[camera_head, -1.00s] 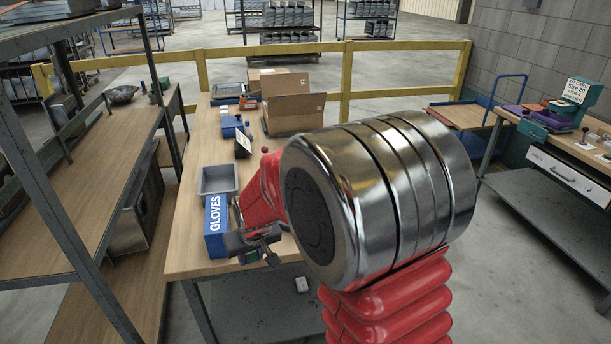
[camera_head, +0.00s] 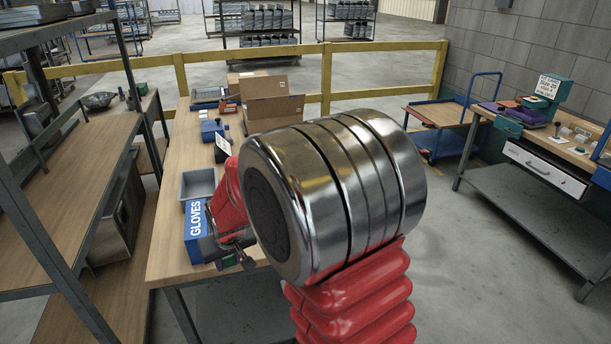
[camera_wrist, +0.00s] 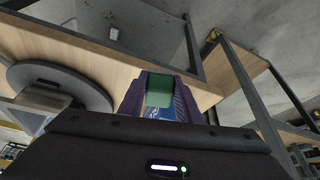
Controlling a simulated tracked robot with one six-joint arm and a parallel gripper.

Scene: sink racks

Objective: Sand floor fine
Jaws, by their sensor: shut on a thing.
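My gripper (camera_head: 228,258) is shut on a small green block (camera_wrist: 159,88), held between its purple fingers in the wrist view. In the head view my arm hides much of the gripper, and only a little of the green block (camera_head: 228,262) shows. The gripper is at the near edge of the wooden workbench (camera_head: 170,250), close beside the blue GLOVES box (camera_head: 194,232). I cannot tell whether it touches the box.
A grey tray (camera_head: 198,183), an open cardboard box (camera_head: 273,110) and small blue items stand on the workbench. A shelf rack (camera_head: 75,160) is at left. At right are a blue cart (camera_head: 440,115) and another bench (camera_head: 550,150) with a signed teal device (camera_head: 553,90). Floor between benches is clear.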

